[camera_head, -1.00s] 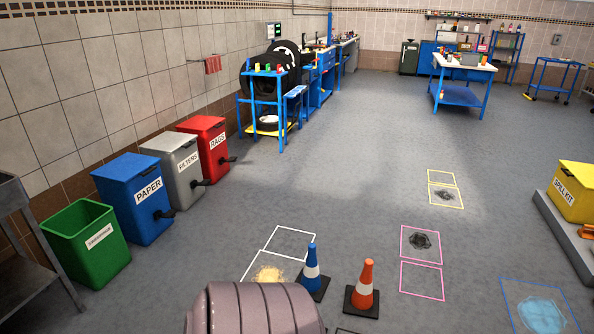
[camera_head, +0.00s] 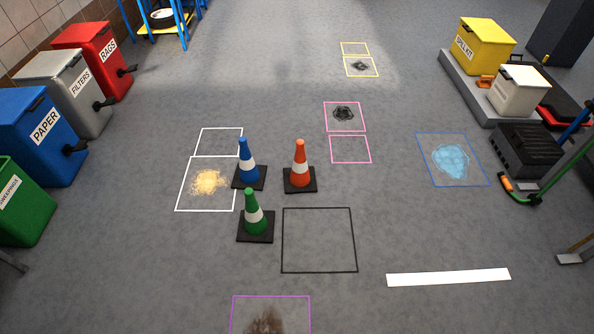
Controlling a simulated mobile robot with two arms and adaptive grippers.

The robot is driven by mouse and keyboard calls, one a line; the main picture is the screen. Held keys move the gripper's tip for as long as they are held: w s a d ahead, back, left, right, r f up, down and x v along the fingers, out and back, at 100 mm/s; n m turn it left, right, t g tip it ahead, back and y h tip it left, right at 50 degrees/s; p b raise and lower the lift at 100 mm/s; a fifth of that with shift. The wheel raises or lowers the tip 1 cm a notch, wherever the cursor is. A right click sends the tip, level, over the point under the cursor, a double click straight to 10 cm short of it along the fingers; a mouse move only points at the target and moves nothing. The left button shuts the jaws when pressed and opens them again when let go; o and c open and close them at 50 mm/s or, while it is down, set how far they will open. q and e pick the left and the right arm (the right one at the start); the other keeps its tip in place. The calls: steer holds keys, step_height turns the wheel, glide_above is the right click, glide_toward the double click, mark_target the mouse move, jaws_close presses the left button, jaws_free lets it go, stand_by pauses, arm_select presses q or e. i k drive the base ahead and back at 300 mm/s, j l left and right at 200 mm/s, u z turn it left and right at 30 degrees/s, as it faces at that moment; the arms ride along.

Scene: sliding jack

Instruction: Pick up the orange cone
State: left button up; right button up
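The orange cone (camera_head: 300,164) stands upright on the grey floor near the middle of the head view. It has a white band and a black square base. A blue cone (camera_head: 246,162) stands close to its left, and a green cone (camera_head: 254,214) stands nearer, to the lower left. All three are upright and apart from my arms. Neither my left nor my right gripper is in view.
A black-outlined square (camera_head: 318,240) lies empty in front of the orange cone. A white-outlined area holds a yellowish spill (camera_head: 208,181). Bins line the left, including a red bin (camera_head: 91,60). A yellow spill kit (camera_head: 482,46) sits on a platform at right. Open floor lies between.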

mark_target(301, 177)
steer(key=u, duration=0.4)
steer(key=i+l+u, duration=0.2)
steer(key=u, duration=0.15)
steer(key=i+l+u, duration=0.15)
steer(key=u, duration=0.15)
steer(key=i+l+u, duration=0.15)
steer(key=l+u, duration=0.2)
